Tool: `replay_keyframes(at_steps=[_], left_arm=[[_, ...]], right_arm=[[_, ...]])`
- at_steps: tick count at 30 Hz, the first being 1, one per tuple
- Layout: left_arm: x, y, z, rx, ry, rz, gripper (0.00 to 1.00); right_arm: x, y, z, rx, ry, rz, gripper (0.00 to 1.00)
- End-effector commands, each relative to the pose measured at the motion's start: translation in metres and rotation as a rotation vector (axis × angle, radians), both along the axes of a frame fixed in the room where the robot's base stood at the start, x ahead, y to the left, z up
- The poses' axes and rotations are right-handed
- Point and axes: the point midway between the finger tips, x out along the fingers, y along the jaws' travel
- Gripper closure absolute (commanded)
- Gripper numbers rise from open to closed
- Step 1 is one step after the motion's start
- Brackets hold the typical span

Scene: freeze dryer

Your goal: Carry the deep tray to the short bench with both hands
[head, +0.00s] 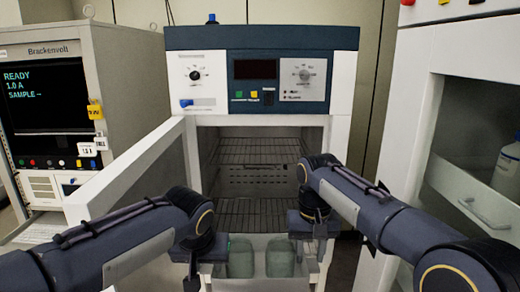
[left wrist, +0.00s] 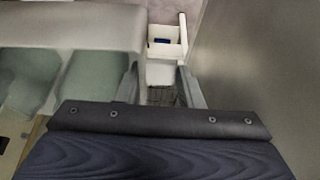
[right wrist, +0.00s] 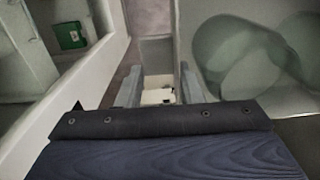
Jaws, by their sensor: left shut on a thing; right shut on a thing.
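The deep tray (head: 260,240) is pale and sits low in front of the dryer in the head view, holding greenish translucent vessels (head: 240,258). Its pale rim shows at the left of the left wrist view (left wrist: 80,24), and more vessels show in the right wrist view (right wrist: 230,50). My left gripper (head: 205,268) is shut at the tray's left side. My right gripper (head: 313,240) is shut at its right side. The exact grip is hidden by the gripper bodies. I cannot make out the short bench in these views.
The freeze dryer (head: 262,38) stands ahead, its chamber open with wire shelves (head: 255,215). Its white door (head: 130,172) stands open at left. The Brackenvoll instrument (head: 45,100) is left. A white cabinet (head: 408,130) with a bottle (head: 508,170) stands close at right.

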Motion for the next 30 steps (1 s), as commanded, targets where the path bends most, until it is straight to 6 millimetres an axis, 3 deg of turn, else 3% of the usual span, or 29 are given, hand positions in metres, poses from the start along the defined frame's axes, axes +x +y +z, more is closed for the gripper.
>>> replay_keyframes(at_steps=[11,30], left_arm=[[0.008,0.002,-0.007,0.004,0.004,0.004,1.0],[0.092,0.002,-0.076,0.004,0.004,0.004,1.0]], right_arm=[[0.009,-0.003,-0.006,-0.003,-0.002,-0.007,1.0],[0.094,-0.003,-0.075,-0.003,-0.003,-0.008,1.0]])
